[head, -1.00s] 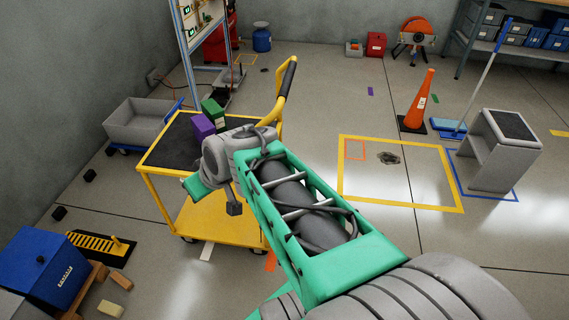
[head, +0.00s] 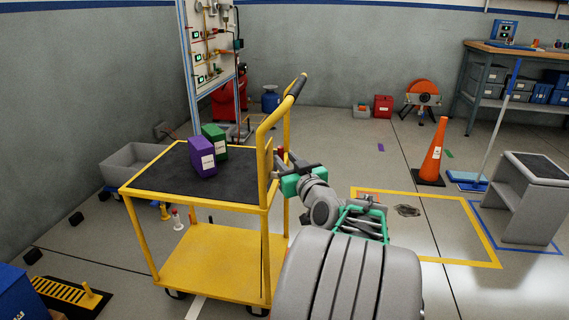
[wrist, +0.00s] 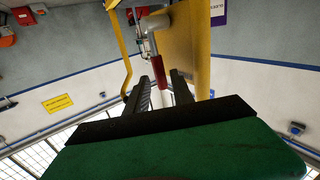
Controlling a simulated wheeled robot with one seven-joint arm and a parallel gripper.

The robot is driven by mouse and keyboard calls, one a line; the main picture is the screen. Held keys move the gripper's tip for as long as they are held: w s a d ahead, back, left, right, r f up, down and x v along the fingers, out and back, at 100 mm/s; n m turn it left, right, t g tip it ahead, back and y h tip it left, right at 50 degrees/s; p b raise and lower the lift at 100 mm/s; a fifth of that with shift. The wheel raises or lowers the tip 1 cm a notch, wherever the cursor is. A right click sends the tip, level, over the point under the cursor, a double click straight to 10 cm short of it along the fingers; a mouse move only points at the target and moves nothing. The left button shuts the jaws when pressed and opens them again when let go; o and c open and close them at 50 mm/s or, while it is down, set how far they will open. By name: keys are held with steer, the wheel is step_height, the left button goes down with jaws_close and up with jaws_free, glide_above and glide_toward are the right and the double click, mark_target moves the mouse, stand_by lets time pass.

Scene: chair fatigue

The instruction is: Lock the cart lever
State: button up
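The yellow cart (head: 215,263) stands left of centre in the head view, with a dark top mat and a raised push handle on its right side. The cart lever (wrist: 158,75) shows in the wrist view as a red grip on a grey metal bracket beside a yellow cart panel. In the head view a small red bit of it (head: 281,153) shows by the handle post. My gripper (wrist: 161,88) is open, its two dark fingers on either side of the lever. I cannot tell whether either finger touches it. In the head view my gripper (head: 280,170) is at the cart's handle side, its fingers mostly hidden.
Purple (head: 202,157) and green (head: 214,141) boxes stand on the cart top. A grey tub (head: 135,166) is behind it at left. An orange cone (head: 434,152) and grey step stool (head: 528,200) stand right. Floor inside the yellow outline is mostly clear.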

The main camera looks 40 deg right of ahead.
steer(key=shift+x, duration=0.9)
steer(key=shift+c, duration=0.3)
jaws_close()
stand_by(0.4)
